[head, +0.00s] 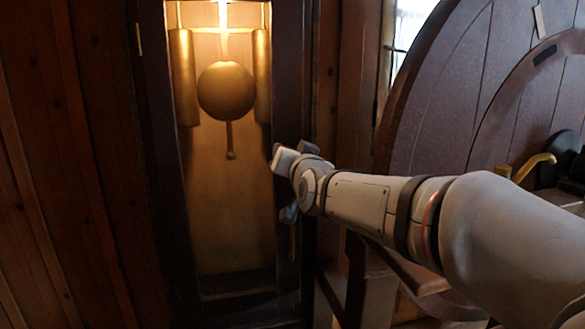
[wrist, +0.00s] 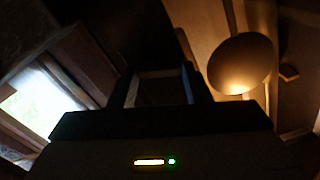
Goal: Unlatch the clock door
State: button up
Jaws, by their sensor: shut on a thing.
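The tall clock door (head: 167,200) has a dark frame around a lit panel and appears closed. Behind it a round brass pendulum bob (head: 226,92) hangs between two brass weights. The bob also shows in the wrist view (wrist: 240,65). My gripper (head: 289,213) is at the right stile of the door, about midway up. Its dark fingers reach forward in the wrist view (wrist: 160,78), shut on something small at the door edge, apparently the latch. The latch itself is mostly hidden by the gripper and shadow. A thin brass strip (head: 294,243) shows just below the gripper.
A large round wooden disc (head: 440,95) stands at the right, with a brass spout or lever (head: 532,165) near it. A bright window (head: 411,22) is behind. A wooden stand (head: 400,270) is under my arm. Plank wall (head: 70,170) fills the left.

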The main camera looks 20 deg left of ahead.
jog(key=shift+w+d+f+m+b, duration=0.15)
jog(key=shift+m+b, duration=1.9)
jog(key=shift+m, duration=1.35)
jog(key=shift+s+d+f+m+b, duration=0.1)
jog(key=shift+m+b, duration=1.95)
jog(key=shift+m, duration=1.35)
jog(key=o, duration=1)
jog(key=v, duration=0.7)
jog(key=shift+s+d, duration=0.2)
jog(key=shift+s, duration=0.1)
